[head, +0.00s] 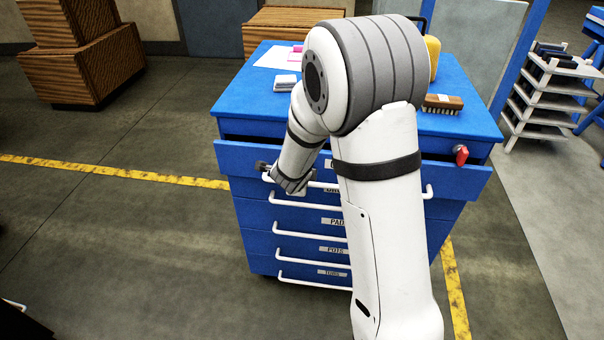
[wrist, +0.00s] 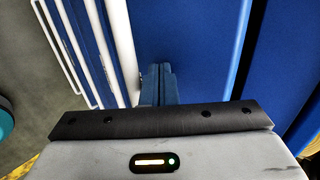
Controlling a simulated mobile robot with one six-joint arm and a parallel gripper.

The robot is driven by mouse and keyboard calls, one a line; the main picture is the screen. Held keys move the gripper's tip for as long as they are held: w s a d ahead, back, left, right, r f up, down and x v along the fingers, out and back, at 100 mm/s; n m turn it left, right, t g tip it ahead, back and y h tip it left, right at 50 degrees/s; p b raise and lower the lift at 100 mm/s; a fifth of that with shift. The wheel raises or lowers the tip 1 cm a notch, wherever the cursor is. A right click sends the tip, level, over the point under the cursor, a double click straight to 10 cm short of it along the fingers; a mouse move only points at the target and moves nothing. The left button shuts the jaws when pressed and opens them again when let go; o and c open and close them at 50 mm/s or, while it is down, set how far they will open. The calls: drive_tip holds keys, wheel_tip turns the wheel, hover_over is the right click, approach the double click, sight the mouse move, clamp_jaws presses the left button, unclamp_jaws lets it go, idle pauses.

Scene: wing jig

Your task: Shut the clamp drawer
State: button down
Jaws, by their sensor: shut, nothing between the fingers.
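The clamp drawer seems to be the top drawer (head: 240,160) of the blue cabinet. Its front stands out from the cabinet, with a dark gap behind it, so it is partly open. Its label is mostly hidden by my arm; only a first letter shows. Its white handle (head: 428,191) shows at the right end. My gripper (head: 266,169) is shut and empty at the left part of this drawer front. In the wrist view, the closed fingers (wrist: 157,82) are close to the blue front, beside a white handle bar (wrist: 120,50). I cannot tell if they touch.
Lower drawers with white handles (head: 310,259) look shut. On the blue cabinet top (head: 245,100) are papers, a brush (head: 442,104) and a yellow container (head: 433,55). A red item (head: 461,155) is at the right edge. Open floor lies left; a shelf rack (head: 540,105) stands right.

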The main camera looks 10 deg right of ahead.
drive_tip(key=w, duration=0.2)
drive_tip(key=w+d+p, duration=0.1)
drive_tip(key=shift+w+d, duration=0.15)
drive_tip(key=shift+w, duration=0.25)
drive_tip(key=shift+w+r, duration=0.15)
drive_tip(key=shift+w, duration=0.05)
drive_tip(key=shift+d, duration=0.1)
